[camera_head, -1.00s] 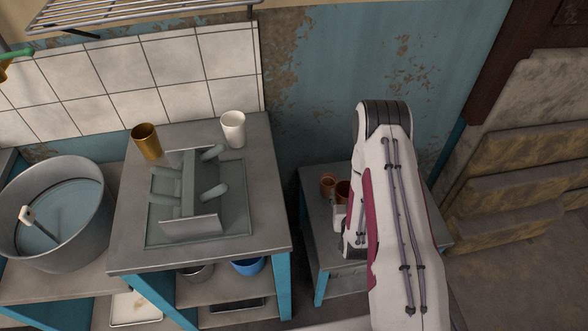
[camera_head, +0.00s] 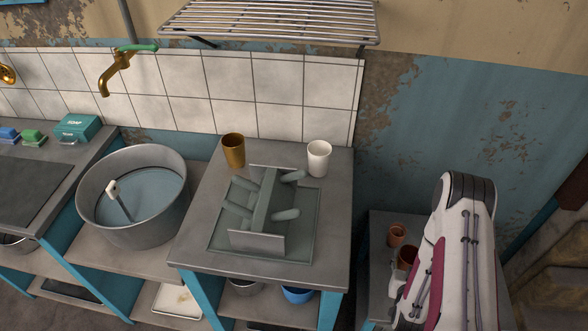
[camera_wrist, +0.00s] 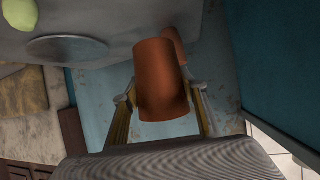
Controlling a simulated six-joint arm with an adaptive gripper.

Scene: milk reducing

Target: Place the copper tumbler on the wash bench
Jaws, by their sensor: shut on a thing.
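A copper tumbler (camera_wrist: 160,85) is between the two fingers of my gripper (camera_wrist: 163,95) in the wrist view, and the gripper is shut on it. In the head view a copper tumbler (camera_head: 406,256) shows beside my gripper, partly hidden by my arm, over the low table at the right. A second copper-coloured cup (camera_head: 396,235) is just behind it, and it also shows partly hidden in the wrist view (camera_wrist: 178,43). A grey bench with a soap box (camera_head: 78,127) stands at the far left; I cannot tell which bench is the wash bench.
The middle bench (camera_head: 205,205) holds a brass tumbler (camera_head: 233,151), a white cup (camera_head: 319,158) and a rack (camera_head: 259,215). A large metal tub (camera_head: 135,215) stands left of it. A brass tap (camera_head: 113,73) and a wire shelf (camera_head: 270,20) are above.

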